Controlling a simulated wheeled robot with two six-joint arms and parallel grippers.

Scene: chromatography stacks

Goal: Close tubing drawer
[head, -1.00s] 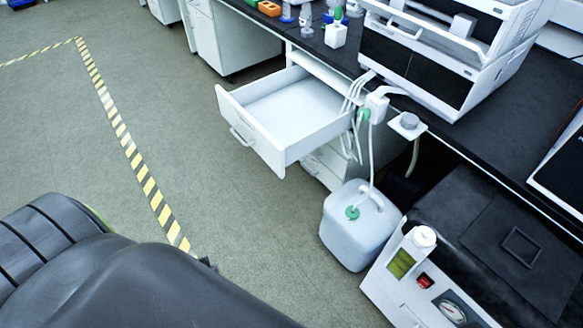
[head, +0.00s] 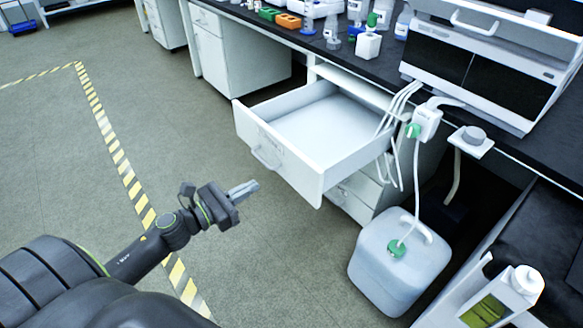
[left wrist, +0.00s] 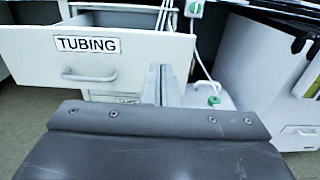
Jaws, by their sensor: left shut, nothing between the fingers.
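The white tubing drawer (head: 283,165) stands pulled out from the bench cabinet in the head view, and its inside looks empty. Its front, with a bar handle (head: 266,158), faces left and toward me. In the left wrist view the drawer front (left wrist: 135,50) carries a "TUBING" label, with the handle (left wrist: 90,75) below it. My left gripper (head: 250,188) is shut and empty. It is in front of the drawer and a little to its left, apart from it. In the left wrist view its fingers (left wrist: 160,82) point toward the drawer's right part. My right gripper is not in view.
White tubes (head: 396,125) hang by the drawer's right side. A white jug (head: 390,275) with a green cap stands on the floor to the right. A black benchtop (head: 385,55) holds bottles and an instrument (head: 485,65). The floor left of the drawer is clear.

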